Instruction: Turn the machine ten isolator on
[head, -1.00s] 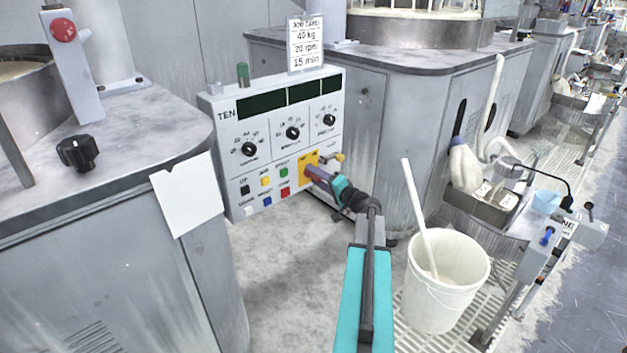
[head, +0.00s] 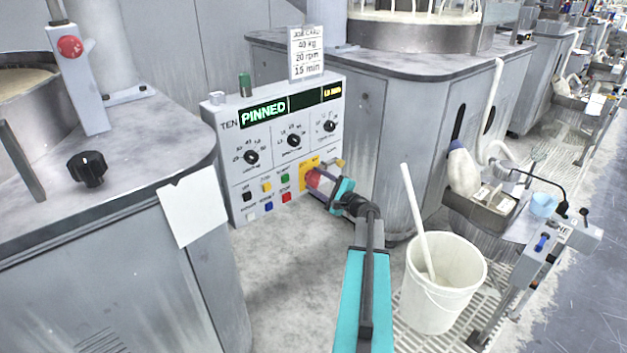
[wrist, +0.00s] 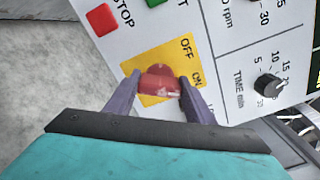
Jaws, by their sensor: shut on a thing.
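The machine ten control panel (head: 285,150) is a white box marked TEN, with its display lit and reading PINNED. The isolator is a red knob (wrist: 160,80) on a yellow plate (wrist: 148,60) marked OFF and ON, at the panel's lower right. My gripper (wrist: 157,92) is shut on the red knob, one finger on each side. In the wrist view the knob's white pointer mark lies toward its lower right, near the ON side. In the head view my gripper (head: 318,180) reaches the panel from the right and partly hides the knob and plate.
Black, yellow, green, white, blue and red STOP (wrist: 103,19) buttons sit left of the isolator. Three dials lie above. A white bucket (head: 437,300) with a stick stands right of my arm. A grey cabinet (head: 110,260) with a hanging blank card (head: 192,212) is at left.

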